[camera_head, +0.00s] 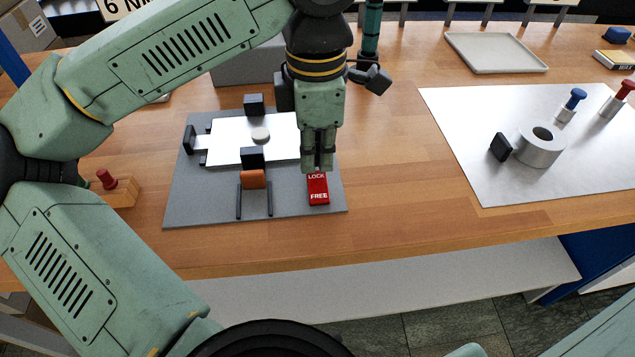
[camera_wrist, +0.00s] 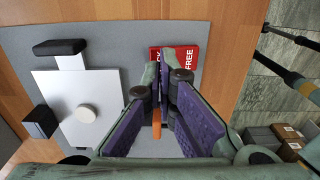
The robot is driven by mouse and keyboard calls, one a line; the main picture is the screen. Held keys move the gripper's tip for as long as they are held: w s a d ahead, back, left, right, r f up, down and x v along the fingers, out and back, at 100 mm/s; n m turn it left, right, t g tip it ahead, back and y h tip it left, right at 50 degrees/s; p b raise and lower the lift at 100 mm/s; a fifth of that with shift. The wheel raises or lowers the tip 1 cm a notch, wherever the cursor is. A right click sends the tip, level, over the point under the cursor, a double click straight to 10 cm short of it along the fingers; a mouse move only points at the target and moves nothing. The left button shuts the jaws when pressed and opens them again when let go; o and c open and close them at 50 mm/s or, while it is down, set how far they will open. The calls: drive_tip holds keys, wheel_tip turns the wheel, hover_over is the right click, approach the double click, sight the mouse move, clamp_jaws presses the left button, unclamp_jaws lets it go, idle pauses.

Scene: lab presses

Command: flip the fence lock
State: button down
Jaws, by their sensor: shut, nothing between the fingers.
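The fence lock (camera_head: 318,190) is a small red plate marked LOCK and FREE near the right front edge of a grey board (camera_head: 195,210). My gripper (camera_head: 318,170) is shut and empty, with its fingertips at the LOCK end of the plate. I cannot tell whether they touch it. In the wrist view the shut fingertips (camera_wrist: 162,62) cover part of the red lock (camera_wrist: 186,56); FREE is readable and LOCK is hidden. An orange block (camera_head: 253,179) sits between two dark rails left of the lock.
A white plate (camera_head: 228,140) with a round pale knob and black blocks lies on the board. A wooden block with a red knob (camera_head: 107,180) stands at left. A silver sheet (camera_head: 480,175) with a metal ring (camera_head: 541,147) lies at right. Bare table separates board and sheet.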

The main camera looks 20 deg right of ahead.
sight(317, 177)
drive_tip(key=shift+f+b, duration=1.1)
drive_tip(key=shift+f, duration=0.1)
idle(0.7)
drive_tip(key=shift+r+p, duration=2.35)
drive_tip(key=shift+r, duration=1.25)
drive_tip(key=shift+s+f, duration=0.1)
drive_tip(key=shift+f, duration=0.05)
